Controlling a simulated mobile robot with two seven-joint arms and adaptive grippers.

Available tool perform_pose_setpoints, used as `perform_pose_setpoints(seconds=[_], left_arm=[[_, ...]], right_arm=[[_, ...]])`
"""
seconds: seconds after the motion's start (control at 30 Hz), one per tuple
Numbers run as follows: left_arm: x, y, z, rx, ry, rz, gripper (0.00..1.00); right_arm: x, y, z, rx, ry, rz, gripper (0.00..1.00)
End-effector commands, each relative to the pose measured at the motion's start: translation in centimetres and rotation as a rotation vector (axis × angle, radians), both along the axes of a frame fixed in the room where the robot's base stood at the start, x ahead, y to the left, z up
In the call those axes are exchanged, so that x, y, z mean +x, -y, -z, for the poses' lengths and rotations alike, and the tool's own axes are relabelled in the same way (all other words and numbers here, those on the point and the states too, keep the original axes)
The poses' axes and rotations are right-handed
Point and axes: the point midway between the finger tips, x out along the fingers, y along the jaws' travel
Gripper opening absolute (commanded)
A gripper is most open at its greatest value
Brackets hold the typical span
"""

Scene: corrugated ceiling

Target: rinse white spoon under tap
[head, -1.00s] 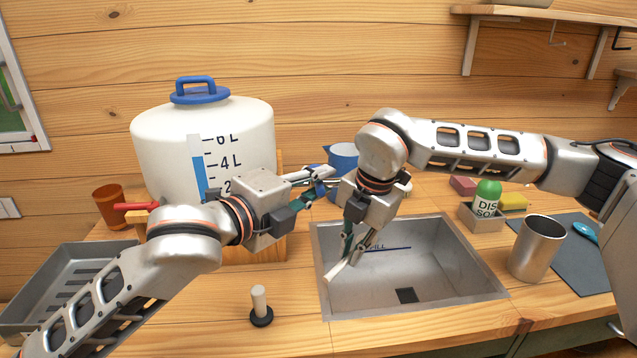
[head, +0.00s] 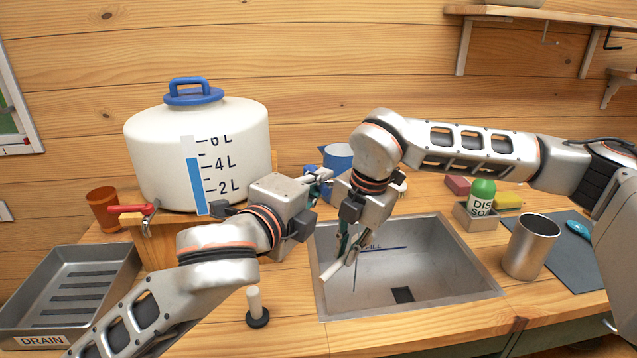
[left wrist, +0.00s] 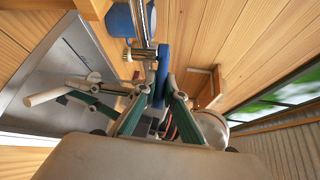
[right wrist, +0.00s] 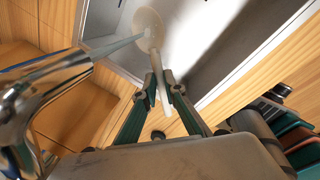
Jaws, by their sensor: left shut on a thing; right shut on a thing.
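The white spoon is in my right gripper (head: 347,245), which is shut on its handle (head: 332,271) over the left part of the sink (head: 425,285). In the right wrist view the spoon's round bowl (right wrist: 150,27) points away from me. A pale blue stream (right wrist: 118,48) runs from the chrome tap (right wrist: 48,85) and meets the bowl in that view. My left gripper (head: 318,182) is behind the right one, shut on the tap's blue lever (left wrist: 163,68). The tap is mostly hidden by my grippers in the head view.
A white water tank (head: 200,140) with a red-handled spigot (head: 132,209) stands at back left. A drain tray (head: 70,290) is far left. A black-based peg (head: 255,305) stands left of the sink. A blue jug (head: 338,158) is behind; a metal cup (head: 531,248) and soap bottle (head: 482,198) are right.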

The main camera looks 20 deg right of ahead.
Motion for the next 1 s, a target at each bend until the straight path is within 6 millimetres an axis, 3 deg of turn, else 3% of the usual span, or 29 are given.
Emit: perform_pose_setpoints(seconds=[0.03, 0.1, 0.57, 1.0], left_arm=[[0.0, 0.0, 0.1, 0.001, -0.002, 0.001, 0.12], [0.0, 0.0, 0.1, 0.001, -0.002, 0.001, 0.28], [-0.5, -0.6, -0.1, 0.000, 0.000, 0.002, 0.28], [-5.9, -6.3, -1.2, -0.001, 0.000, 0.001, 0.28]], right_arm=[[0.0, 0.0, 0.0, 0.000, 0.000, 0.000, 0.00], [0.0, 0.0, 0.0, 0.000, 0.000, 0.000, 0.00], [0.0, 0.0, 0.0, 0.000, 0.000, 0.000, 0.00], [0.0, 0.0, 0.0, 0.000, 0.000, 0.000, 0.00]])
